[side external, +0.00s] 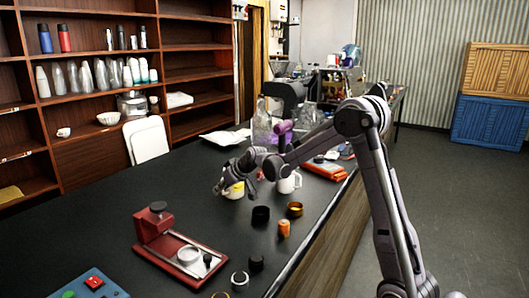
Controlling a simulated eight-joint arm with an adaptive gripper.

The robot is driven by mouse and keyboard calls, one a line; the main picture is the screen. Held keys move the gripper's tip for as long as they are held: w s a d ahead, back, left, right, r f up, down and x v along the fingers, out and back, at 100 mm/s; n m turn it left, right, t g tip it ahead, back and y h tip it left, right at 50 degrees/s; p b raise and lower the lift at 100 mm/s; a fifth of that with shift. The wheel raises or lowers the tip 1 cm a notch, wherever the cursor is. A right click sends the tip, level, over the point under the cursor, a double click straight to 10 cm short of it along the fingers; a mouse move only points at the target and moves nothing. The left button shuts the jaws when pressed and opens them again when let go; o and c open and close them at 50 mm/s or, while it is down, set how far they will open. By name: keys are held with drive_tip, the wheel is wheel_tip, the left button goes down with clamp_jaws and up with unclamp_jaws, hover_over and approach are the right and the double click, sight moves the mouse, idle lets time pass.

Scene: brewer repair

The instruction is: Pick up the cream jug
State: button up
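My gripper (234,187) is low over the black table, pointing down at a small white and yellow cup-like vessel (235,193). The fingers partly hide the vessel's top, and I cannot tell whether they touch it. A white jug or mug (289,183) stands upright just to the right, partly behind my arm. The picture is too small to tell which of these two is the cream jug.
A red device with a metal plate (181,249) stands at the front left. A black cup (261,215), a gold ring-like part (295,209) and an orange piece (284,228) are close to my gripper. A glass vessel (262,127) stands behind. The table's left middle is clear.

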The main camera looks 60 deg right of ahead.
clamp_jaws()
drive_tip(key=shift+r, duration=0.2)
drive_tip(key=shift+r, duration=1.1)
drive_tip(key=shift+s+d+r, duration=0.1)
drive_tip(key=shift+d+r, duration=0.05)
drive_tip(key=shift+r, duration=0.7)
drive_tip(key=s+d+r, duration=0.6)
drive_tip(key=s+d, duration=0.1)
drive_tip(key=s, duration=0.2)
drive_tip(key=shift+r, duration=0.3)
